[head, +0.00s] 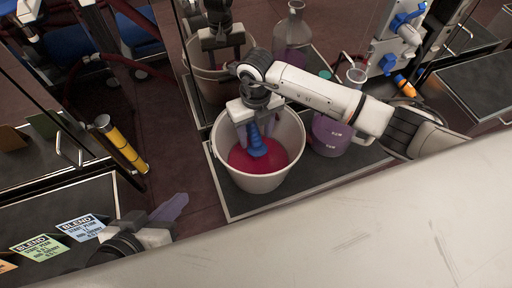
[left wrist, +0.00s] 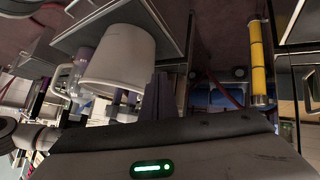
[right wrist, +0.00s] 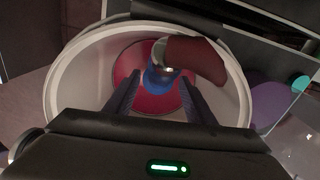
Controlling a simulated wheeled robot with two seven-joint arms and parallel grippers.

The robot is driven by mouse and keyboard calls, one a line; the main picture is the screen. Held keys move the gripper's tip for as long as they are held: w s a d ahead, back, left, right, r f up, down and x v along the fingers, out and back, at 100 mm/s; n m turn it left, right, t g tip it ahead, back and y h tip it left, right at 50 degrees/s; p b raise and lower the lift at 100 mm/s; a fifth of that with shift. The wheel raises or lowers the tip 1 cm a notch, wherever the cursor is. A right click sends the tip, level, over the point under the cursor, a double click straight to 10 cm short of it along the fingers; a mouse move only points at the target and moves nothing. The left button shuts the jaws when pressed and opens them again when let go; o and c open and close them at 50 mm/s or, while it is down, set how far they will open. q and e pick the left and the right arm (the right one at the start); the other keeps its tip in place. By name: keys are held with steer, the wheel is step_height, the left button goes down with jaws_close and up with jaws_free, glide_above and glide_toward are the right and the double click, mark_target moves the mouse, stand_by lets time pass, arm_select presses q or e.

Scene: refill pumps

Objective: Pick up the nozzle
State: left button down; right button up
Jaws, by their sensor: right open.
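A blue nozzle (head: 257,145) is inside a white bucket (head: 265,185) that holds red liquid. My right gripper (head: 257,138) reaches down into the bucket from above. In the right wrist view, its two dark fingers (right wrist: 157,98) are apart, with the blue nozzle (right wrist: 158,78) between and just beyond them. A metal ring and a dark red curved part join the nozzle there. I cannot tell whether a finger touches it. My left gripper (head: 176,206) is at the lower left, away from the bucket. Its fingers (left wrist: 157,96) look together and empty in the left wrist view.
The bucket stands on a dark tray (head: 235,207). A jug of purple liquid (head: 328,138) is close on its right, and a glass flask (head: 292,35) stands behind. A yellow cylinder (head: 122,145) and blend cards (head: 80,228) are at the left. A pale surface fills the front right.

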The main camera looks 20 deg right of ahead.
mark_target(255, 134)
arm_select(q)
steer(key=shift+r, duration=0.25)
arm_select(e)
steer(key=shift+f, duration=0.2)
